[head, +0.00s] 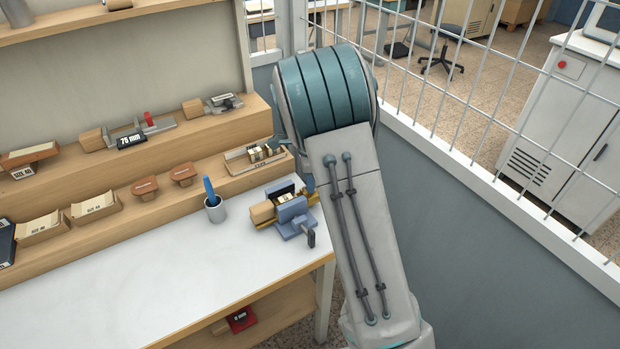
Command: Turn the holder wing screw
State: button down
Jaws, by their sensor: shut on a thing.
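A holder with a wooden handle (262,213) sits in a small blue vise (291,211) at the right end of the white bench. Small brass-coloured pieces show between the vise jaws. The vise has a dark handle (308,236) at its front. The right side of the holder lies close to my arm's outline. I cannot make out the wing screw at this size. My arm rises across the middle of the view and hides what is behind it. My gripper does not show clearly.
A grey cup with a blue tool (214,208) stands left of the vise. A wooden tray with brass pieces (253,157) is on the shelf behind. Stepped shelves hold boxes and other holders (130,135). The white bench top (140,280) is clear in front. A wire fence (480,110) stands at right.

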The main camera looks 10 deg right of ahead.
dwell(0.5)
jog(key=c, duration=1.3)
grip_release()
notch_tip(320, 180, up, 14)
jog(key=shift+a+f+b, duration=0.1)
jog(key=shift+b, duration=0.2)
